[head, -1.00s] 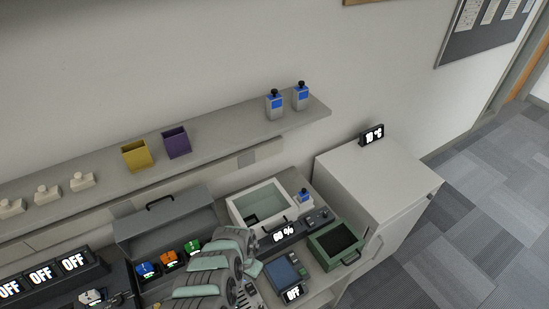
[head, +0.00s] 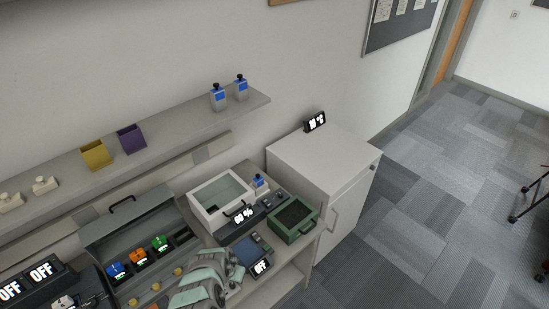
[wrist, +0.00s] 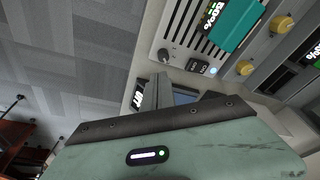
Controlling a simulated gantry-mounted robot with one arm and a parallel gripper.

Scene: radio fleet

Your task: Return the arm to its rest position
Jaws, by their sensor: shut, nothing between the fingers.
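My arm, with pale green and dark grey panels, shows at the bottom of the head view over the front of the bench. In the wrist view the pale green housing fills the lower part. My gripper (wrist: 161,88) shows only in small part past the dark edge of that housing, shut and holding nothing. It is over a light grey panel with a dark knob (wrist: 166,56) and a teal block (wrist: 236,22). I cannot tell from these frames whether it touches anything.
On the bench stand an open grey case (head: 122,232), a white bin (head: 203,219) and a green tray (head: 306,231). A white cabinet (head: 318,160) stands to the right. A shelf (head: 190,135) runs along the wall. Carpeted floor (head: 425,200) at right is mostly clear.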

